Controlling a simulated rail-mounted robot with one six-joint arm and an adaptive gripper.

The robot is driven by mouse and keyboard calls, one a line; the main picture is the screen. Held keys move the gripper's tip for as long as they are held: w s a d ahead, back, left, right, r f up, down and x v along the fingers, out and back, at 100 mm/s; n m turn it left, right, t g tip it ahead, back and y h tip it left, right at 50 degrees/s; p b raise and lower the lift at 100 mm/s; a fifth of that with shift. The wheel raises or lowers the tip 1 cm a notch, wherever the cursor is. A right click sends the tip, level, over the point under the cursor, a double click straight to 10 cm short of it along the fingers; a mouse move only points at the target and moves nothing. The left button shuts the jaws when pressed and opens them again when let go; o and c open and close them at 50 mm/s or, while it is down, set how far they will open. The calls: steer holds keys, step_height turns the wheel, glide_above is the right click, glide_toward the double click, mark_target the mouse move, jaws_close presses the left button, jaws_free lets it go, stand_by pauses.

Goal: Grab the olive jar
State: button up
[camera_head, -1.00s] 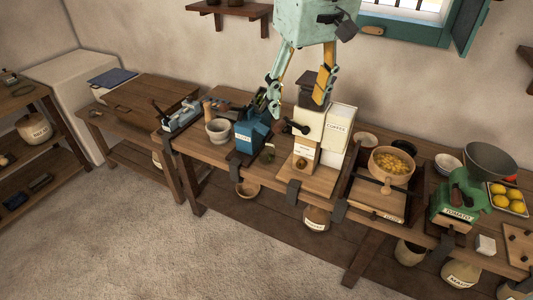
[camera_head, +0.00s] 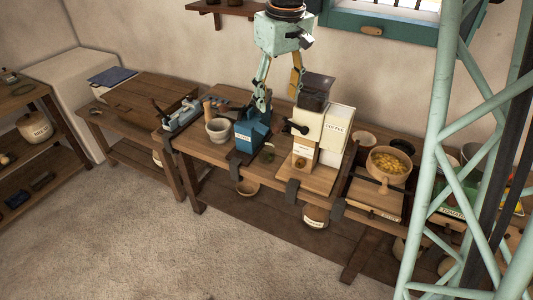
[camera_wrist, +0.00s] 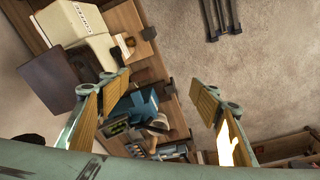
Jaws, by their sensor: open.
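My gripper (camera_head: 278,92) is open and empty, pointing down above the back of the workbench. Its fingers spread on either side of the wrist view (camera_wrist: 170,95). A blue device (camera_head: 252,130) with a small white label stands below and left of the gripper in the head view; it also shows between the fingers in the wrist view (camera_wrist: 140,103). I cannot pick out the olive jar for certain.
A cream coffee grinder (camera_head: 322,135) with a dark hopper stands close to the right of the gripper. A grey mortar (camera_head: 218,130) and a blue-grey device (camera_head: 182,115) stand left. A wooden bowl of yellow pieces (camera_head: 388,165) is further right. A wall shelf (camera_head: 228,18) hangs behind.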

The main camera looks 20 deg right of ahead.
steer(key=w+f+n+p, duration=0.1)
steer(key=w+f+p, duration=0.1)
steer(key=w+f, duration=0.85)
steer(key=n+g+p, duration=0.1)
steer(key=n+g, duration=0.1)
glide_toward(267, 153)
steer(key=shift+w+d+r, duration=0.2)
steer(key=shift+w+r, duration=0.25)
steer(key=shift+w, duration=0.1)
steer(key=shift+w+d+r, duration=0.2)
steer(key=shift+w+r, duration=0.2)
steer(key=shift+w, duration=0.15)
steer(key=shift+w+f, duration=0.25)
steer(key=shift+f, duration=0.4)
steer(key=shift+f+p, duration=0.3)
steer(key=shift+f, duration=4)
steer(key=shift+w+d+f, duration=0.1)
steer(key=shift+w+f, duration=0.05)
steer(key=shift+f, duration=2.4)
